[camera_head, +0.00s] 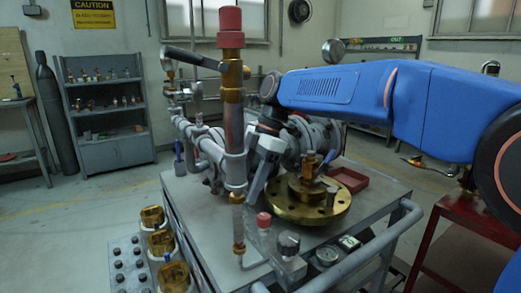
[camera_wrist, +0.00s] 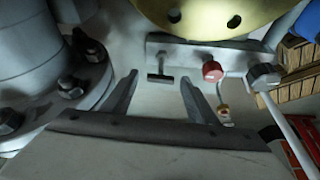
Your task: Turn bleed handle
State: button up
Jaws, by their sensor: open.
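A small dark T-shaped handle (camera_wrist: 160,79), which looks like the bleed handle, stands on a grey metal block (camera_wrist: 190,52) in the wrist view. A red knob (camera_wrist: 212,71) and a dark knob (camera_wrist: 264,74) sit to its right on the same block. My gripper (camera_wrist: 159,86) is open, and the handle appears between its two fingertips in the picture. I cannot tell whether the fingers reach around it. In the head view my gripper (camera_head: 253,190) points down above the block, near the red knob (camera_head: 263,220). The T-shaped handle cannot be made out there.
A vertical pipe with a red cap (camera_head: 231,25) rises close left of my gripper. A brass flange (camera_head: 325,212) lies to the right. A gauge (camera_head: 327,255) and cart rail (camera_head: 385,240) are at the front. In the wrist view, a bolted pipe flange (camera_wrist: 90,85) stands left.

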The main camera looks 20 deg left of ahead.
jog(key=v, duration=1.5)
jog(key=shift+r, duration=0.15)
jog(key=s+d+f+m+t, duration=0.25)
jog(key=d+m, duration=0.25)
jog(key=d, duration=0.5)
jog(key=s+d+f+m+t, duration=0.1)
jog(key=s+d+f+m, duration=0.15)
jog(key=d+m, duration=0.45)
jog(key=s+d+f+m+t, duration=0.1)
jog(key=s+d+f+m, duration=0.15)
jog(key=d, duration=0.95)
jog(key=s+d+f+m+t+h, duration=0.1)
jog(key=s+d+f+m, duration=0.5)
jog(key=s+d+f, duration=0.2)
jog(key=s+d+f+m+t+h, duration=0.2)
jog(key=s+d+f+m, duration=0.4)
jog(key=f, duration=0.7)
jog(key=s+d, duration=0.2)
jog(key=d, duration=0.1)
jog(key=shift+d, duration=0.35)
